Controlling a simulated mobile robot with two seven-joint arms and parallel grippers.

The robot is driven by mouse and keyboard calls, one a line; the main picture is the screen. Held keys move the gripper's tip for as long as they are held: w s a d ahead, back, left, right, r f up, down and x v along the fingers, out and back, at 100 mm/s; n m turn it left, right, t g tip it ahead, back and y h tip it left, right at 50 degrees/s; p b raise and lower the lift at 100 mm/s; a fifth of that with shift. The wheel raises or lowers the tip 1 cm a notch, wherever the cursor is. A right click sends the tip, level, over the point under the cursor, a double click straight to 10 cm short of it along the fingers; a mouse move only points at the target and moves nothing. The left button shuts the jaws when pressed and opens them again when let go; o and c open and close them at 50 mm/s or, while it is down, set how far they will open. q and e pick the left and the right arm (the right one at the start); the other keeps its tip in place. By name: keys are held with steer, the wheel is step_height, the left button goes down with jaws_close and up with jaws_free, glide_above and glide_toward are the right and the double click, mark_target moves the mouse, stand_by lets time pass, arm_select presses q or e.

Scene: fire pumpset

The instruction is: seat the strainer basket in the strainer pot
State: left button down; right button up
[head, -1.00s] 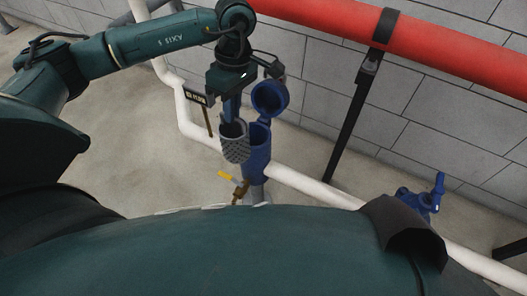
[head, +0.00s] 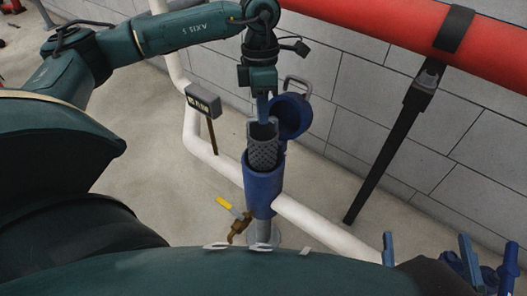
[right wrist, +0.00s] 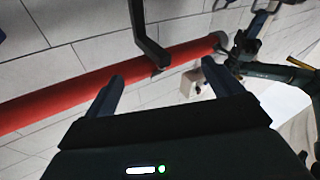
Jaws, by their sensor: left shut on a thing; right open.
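The strainer basket (head: 263,152) is a grey perforated cup in the head view. My left gripper (head: 262,112) is shut on it from above. The strainer pot (head: 262,192) is a blue upright cylinder on the white pipe. The basket is lined up over the pot, its lower end at the pot's mouth; how deep it sits is hard to tell. The pot's blue lid (head: 291,116) stands open behind, with a grey handle loop on it. My right gripper (right wrist: 166,84) is open and empty in the right wrist view, its two fingers well apart.
A yellow-handled brass valve (head: 236,222) sits low beside the pot. A small sign (head: 203,100) stands left of it. A red pipe (head: 400,32) runs along the block wall, with a black support (head: 385,160). Blue parts (head: 508,268) show at lower right.

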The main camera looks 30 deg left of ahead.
mark_target(262, 129)
arm_select(q)
step_height(262, 129, down, 6)
steer(key=shift+b, duration=0.65)
step_height(262, 129, down, 4)
steer(key=shift+f+b, duration=0.1)
steer(key=shift+b, duration=0.7)
steer(key=shift+f, duration=0.5)
arm_select(e)
steer(key=shift+w+a+r+m+t+y, duration=0.1)
steer(key=shift+w+a+m+t+y, duration=0.2)
steer(key=shift+a+m, duration=0.1)
arm_select(q)
steer(key=c, duration=1.5)
jaws_free()
steer(key=shift+f, duration=0.1)
steer(key=shift+c, duration=0.2)
arm_select(e)
steer(key=shift+s+d, duration=0.1)
